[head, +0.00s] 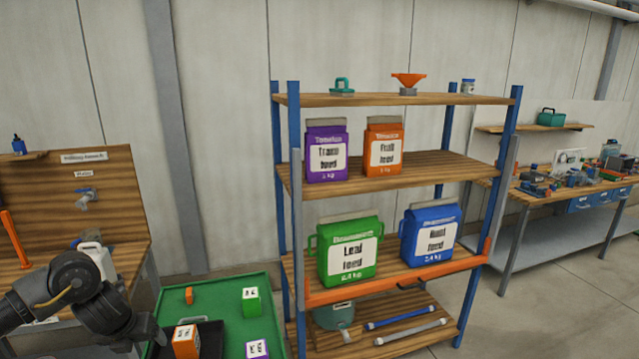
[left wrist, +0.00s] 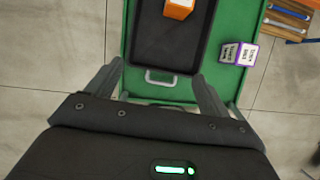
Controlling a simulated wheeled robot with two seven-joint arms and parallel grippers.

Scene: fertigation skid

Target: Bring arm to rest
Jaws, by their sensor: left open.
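My left arm comes in from the left in the head view, bent, with its dark wrist low over the near left side of the green cart (head: 225,284). My right gripper is in neither view.
The cart carries an orange box (head: 186,343), a green box (head: 251,302) and a purple-and-white box (head: 257,349). A blue-post shelf (head: 390,99) with feed bags stands right of it. A wooden bench (head: 125,258) stands behind my left arm, with a white jug (head: 100,262) close by.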

